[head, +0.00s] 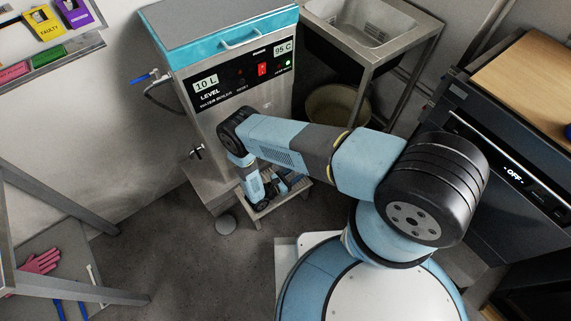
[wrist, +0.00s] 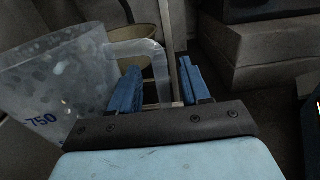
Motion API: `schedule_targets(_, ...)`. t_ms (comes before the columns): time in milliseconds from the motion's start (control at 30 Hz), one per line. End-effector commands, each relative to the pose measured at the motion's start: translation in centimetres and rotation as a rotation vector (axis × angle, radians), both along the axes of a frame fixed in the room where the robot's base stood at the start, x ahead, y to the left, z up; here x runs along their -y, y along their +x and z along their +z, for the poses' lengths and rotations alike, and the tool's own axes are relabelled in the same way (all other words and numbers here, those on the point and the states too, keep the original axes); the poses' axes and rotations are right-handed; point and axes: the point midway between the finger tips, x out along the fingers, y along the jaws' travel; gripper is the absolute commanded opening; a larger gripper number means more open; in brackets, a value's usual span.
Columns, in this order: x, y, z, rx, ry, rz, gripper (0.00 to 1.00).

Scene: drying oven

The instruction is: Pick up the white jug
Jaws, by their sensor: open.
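The jug (wrist: 60,75) shows at the left of the wrist view as a translucent whitish vessel marked 750, tilted in the picture. Its handle (wrist: 150,50) reaches right from the upper wall and bends down. My gripper (wrist: 160,68) is open, with one blue finger on each side of the handle's downward part. I cannot tell whether either finger touches it. In the head view my arm reaches down over a small metal stand, and I cannot make out the jug there.
The water boiler (head: 235,85) stands behind the small stand (head: 262,212). A steel sink (head: 365,25) is at the back, with a beige bucket (head: 335,108) beneath it. A dark oven (head: 500,150) stands at the right. The floor (head: 190,260) at front left is clear.

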Motion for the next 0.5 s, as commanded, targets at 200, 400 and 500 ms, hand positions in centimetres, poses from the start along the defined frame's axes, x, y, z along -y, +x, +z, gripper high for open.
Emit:
schedule_targets(200,-0.01,0.0,0.0,0.0,0.0,0.0,0.32)
schedule_targets(400,-0.01,0.01,0.0,0.0,0.0,0.0,0.12)
schedule_targets(500,-0.02,0.02,0.01,0.0,0.0,0.0,0.03)
